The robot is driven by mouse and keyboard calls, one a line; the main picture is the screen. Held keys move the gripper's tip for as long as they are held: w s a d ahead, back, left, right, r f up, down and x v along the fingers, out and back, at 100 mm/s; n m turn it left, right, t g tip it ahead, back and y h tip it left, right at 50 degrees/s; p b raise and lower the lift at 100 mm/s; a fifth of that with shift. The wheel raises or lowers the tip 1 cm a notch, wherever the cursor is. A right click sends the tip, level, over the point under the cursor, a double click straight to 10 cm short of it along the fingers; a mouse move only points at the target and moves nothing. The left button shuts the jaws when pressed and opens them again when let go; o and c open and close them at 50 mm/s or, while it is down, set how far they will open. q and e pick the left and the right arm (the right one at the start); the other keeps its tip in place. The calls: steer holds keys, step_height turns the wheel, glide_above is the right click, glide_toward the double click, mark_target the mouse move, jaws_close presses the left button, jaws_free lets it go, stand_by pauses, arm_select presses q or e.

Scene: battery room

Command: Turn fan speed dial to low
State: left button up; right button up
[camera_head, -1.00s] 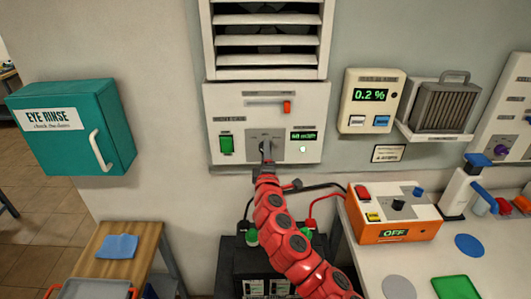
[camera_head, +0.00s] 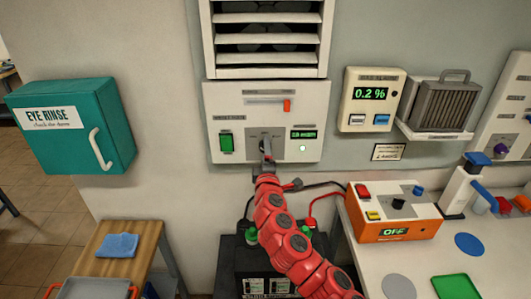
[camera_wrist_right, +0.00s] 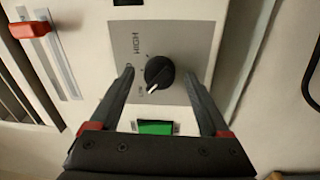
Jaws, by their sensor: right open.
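The fan speed dial (camera_wrist_right: 160,73) is a round black knob on a grey plate (camera_wrist_right: 197,42) marked HIGH and LOW. Its white pointer slants down and left in the right wrist view, on the side of the small LOW mark. My right gripper (camera_wrist_right: 159,74) is open, with one finger on each side of the knob and gaps showing. In the head view the right gripper (camera_head: 266,150) is in front of the dial plate (camera_head: 258,133) and hides the knob. The fan panel (camera_head: 225,100) has a lit green display (camera_head: 303,135). My left gripper is not in view.
The louvred vent (camera_head: 268,35) is above. The orange-fronted OFF box (camera_head: 395,233) stands on the bench at right. A teal eye rinse box (camera_head: 75,130) hangs at left.

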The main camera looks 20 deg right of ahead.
steer(key=v, duration=1.7)
steer(key=shift+a, duration=0.1)
